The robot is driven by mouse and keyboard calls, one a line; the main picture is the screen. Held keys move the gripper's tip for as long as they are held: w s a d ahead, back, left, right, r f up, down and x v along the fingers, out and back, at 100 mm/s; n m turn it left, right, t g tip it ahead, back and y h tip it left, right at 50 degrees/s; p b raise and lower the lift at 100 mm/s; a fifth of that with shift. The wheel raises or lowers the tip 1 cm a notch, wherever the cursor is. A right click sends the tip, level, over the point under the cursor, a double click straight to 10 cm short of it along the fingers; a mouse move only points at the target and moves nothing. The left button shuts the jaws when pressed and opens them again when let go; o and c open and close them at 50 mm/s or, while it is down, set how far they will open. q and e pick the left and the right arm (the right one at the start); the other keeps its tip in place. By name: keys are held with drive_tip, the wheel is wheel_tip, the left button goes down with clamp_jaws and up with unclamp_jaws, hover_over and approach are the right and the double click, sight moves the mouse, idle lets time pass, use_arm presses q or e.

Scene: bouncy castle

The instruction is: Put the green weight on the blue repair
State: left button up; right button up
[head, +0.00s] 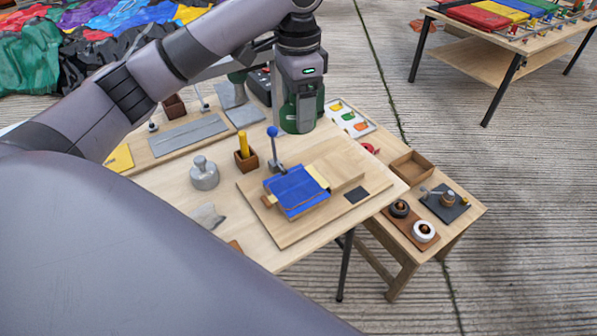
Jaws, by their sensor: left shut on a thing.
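My left gripper (303,98) comes down at the back of the wooden work table and is shut on the green weight (290,122). The jaws partly hide the weight, and I cannot tell whether its base touches the table. The blue repair (295,190) is a blue patch on a wooden board (285,235) nearer the front, below the gripper in the picture. A blue-knobbed rod (273,145) stands at its back edge. Nothing green lies on the blue patch. My right gripper is not in view.
A grey weight (204,175) and a small brown holder with a yellow stick (245,158) stand left of the board. A lower side bench (455,232) with an open wooden tray (412,165) is at right. My own arm covers the lower left.

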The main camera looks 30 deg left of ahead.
use_arm(q)
drive_tip(key=shift+w+a+r+m, duration=0.2)
drive_tip(key=shift+a+r+m, duration=0.2)
drive_tip(key=shift+r, duration=0.25)
approach(296, 187)
wheel_tip(296, 187, down, 6)
drive_tip(key=shift+w+r+b, duration=0.1)
drive_tip(key=shift+r+b, duration=0.15)
drive_tip(key=shift+b, duration=0.15)
drive_tip(key=o, duration=1.8)
drive_tip(key=shift+f, duration=0.15)
drive_tip(key=shift+c, duration=0.2)
wheel_tip(296, 187, up, 12)
drive_tip(key=shift+p, duration=0.3)
